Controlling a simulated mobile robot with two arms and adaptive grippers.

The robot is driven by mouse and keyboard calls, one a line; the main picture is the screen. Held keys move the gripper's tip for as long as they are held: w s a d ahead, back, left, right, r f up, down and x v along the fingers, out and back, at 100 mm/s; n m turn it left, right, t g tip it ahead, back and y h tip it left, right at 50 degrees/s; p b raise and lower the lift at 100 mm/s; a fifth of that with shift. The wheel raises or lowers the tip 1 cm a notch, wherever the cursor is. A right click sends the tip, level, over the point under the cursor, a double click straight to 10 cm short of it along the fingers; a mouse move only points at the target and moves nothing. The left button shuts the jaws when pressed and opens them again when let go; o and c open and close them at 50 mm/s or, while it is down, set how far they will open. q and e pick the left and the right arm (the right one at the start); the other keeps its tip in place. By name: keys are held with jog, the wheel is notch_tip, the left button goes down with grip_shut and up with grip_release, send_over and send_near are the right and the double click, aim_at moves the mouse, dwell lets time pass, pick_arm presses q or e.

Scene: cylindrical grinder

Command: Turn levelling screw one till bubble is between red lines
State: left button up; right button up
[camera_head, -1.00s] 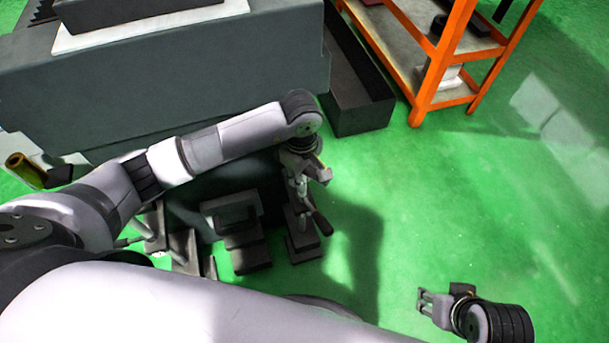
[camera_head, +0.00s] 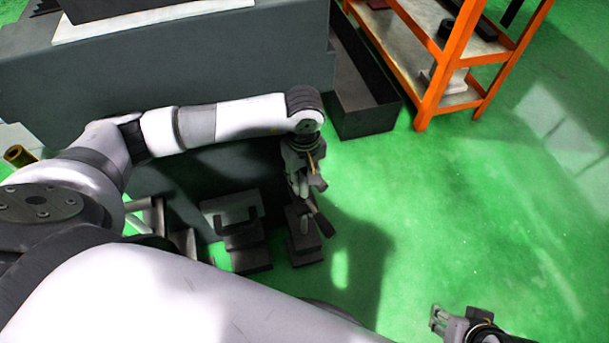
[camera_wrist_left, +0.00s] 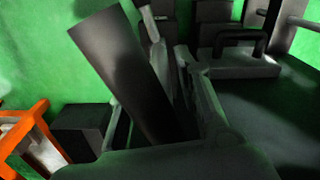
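A dark levelling foot block (camera_head: 304,243) stands on the green floor at the machine's near edge. A dark rod-like handle (camera_head: 323,224) slants from it just below my left gripper (camera_head: 307,190). In the left wrist view a thick dark cylinder (camera_wrist_left: 115,65), apparently this handle, slants down between the fingers of my left gripper (camera_wrist_left: 165,95). Whether the fingers press on it I cannot tell. The screw itself is hidden. My right gripper (camera_head: 436,320) is empty, fingers apart, over the floor at the lower right. No bubble level or red lines can be made out.
The grey machine (camera_head: 170,65) fills the upper left. Dark stepped brackets (camera_head: 240,235) stand left of the foot. A dark open bin (camera_head: 365,95) and an orange shelf (camera_head: 455,60) stand behind. The floor at right is clear.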

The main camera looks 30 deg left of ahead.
pick_arm(q)
jog(key=shift+o, duration=0.4)
jog(key=shift+r, duration=0.25)
notch_tip(320, 180, up, 7)
jog(key=shift+r, duration=0.1)
dwell(0.5)
